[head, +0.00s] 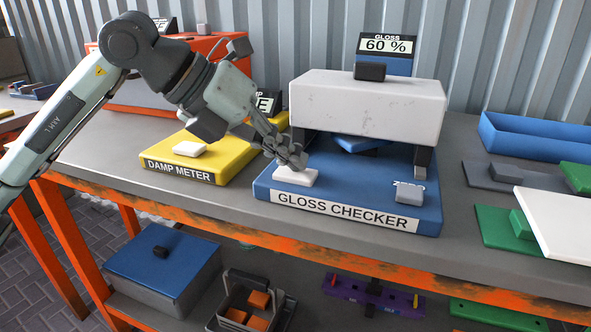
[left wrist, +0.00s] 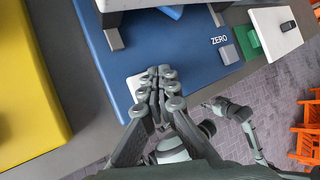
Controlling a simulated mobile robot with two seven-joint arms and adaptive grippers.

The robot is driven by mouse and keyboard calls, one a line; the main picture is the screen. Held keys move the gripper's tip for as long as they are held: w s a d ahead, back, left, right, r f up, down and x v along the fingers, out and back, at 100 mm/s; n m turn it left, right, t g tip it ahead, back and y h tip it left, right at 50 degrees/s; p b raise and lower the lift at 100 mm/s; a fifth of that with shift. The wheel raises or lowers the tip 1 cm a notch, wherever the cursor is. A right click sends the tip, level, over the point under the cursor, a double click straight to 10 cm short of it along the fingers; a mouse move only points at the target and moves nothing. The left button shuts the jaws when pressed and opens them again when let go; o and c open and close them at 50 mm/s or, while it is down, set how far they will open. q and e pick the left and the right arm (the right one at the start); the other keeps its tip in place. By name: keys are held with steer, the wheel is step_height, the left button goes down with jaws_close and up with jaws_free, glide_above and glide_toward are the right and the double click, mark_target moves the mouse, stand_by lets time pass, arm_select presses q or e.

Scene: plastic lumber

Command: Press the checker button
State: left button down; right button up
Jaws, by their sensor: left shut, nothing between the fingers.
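The blue gloss checker (head: 350,205) stands on the bench, with a "GLOSS CHECKER" label on its front edge. Its white button (head: 296,176) is at the front left of the base. My left gripper (head: 292,163) is shut and empty, with its fingertips at the white button; I cannot tell whether they press it. In the left wrist view the fingers (left wrist: 160,82) partly cover the white button (left wrist: 133,84). A grey button (head: 409,193) sits at the front right, beside the "ZERO" marking in the left wrist view. The display (head: 388,45) reads 60 %.
A yellow damp meter (head: 220,158) with its own white button stands to the left. A white housing (head: 368,102) overhangs the back of the checker. Green pieces, a white panel (head: 560,222) and a blue tray (head: 540,137) lie to the right. Part of my other arm shows in the left wrist view.

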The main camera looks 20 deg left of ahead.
mark_target(290, 173)
arm_select(q)
steer(key=shift+f, duration=0.2)
steer(key=shift+r, duration=0.1)
steer(key=shift+r+p, duration=0.7)
steer(key=shift+r, duration=0.2)
steer(key=shift+r, duration=0.1)
step_height(290, 173, up, 5)
steer(key=p, duration=0.4)
stand_by(0.6)
